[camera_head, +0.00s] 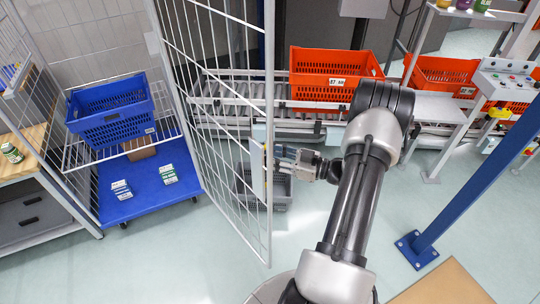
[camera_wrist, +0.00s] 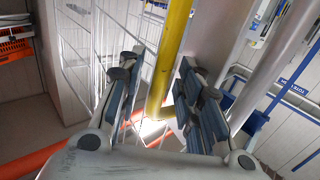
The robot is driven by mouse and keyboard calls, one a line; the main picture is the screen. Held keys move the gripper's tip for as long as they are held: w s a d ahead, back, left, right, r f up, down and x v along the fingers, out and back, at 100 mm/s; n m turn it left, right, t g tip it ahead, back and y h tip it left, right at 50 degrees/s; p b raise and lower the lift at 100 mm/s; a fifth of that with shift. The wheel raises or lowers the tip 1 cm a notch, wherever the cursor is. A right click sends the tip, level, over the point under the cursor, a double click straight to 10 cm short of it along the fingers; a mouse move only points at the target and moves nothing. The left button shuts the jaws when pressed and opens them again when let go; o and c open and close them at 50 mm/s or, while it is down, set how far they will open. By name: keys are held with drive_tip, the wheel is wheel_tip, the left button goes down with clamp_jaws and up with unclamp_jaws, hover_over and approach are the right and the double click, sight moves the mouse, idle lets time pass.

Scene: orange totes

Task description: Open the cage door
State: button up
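The cage door (camera_head: 226,120) is a white wire-mesh panel. It stands out from the front right corner of the cage's blue base (camera_head: 150,192), and the cage front is uncovered. A yellow handle (camera_head: 265,160) sits on a pale plate at the door's outer post. My gripper (camera_head: 282,158) reaches it from the right. In the wrist view my gripper (camera_wrist: 160,95) has its fingers spread, with the yellow handle (camera_wrist: 172,50) running between them. A gap shows on both sides, and I cannot tell whether either finger touches it.
A blue crate (camera_head: 112,115) and small boxes (camera_head: 122,190) are in the cage. A grey crate (camera_head: 262,190) is on the floor behind the door. Orange totes (camera_head: 330,72) stand on a roller conveyor (camera_head: 225,100). A blue post (camera_head: 470,190) is at right.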

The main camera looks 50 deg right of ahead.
drive_tip(key=v, duration=1.2)
drive_tip(key=shift+r, duration=0.1)
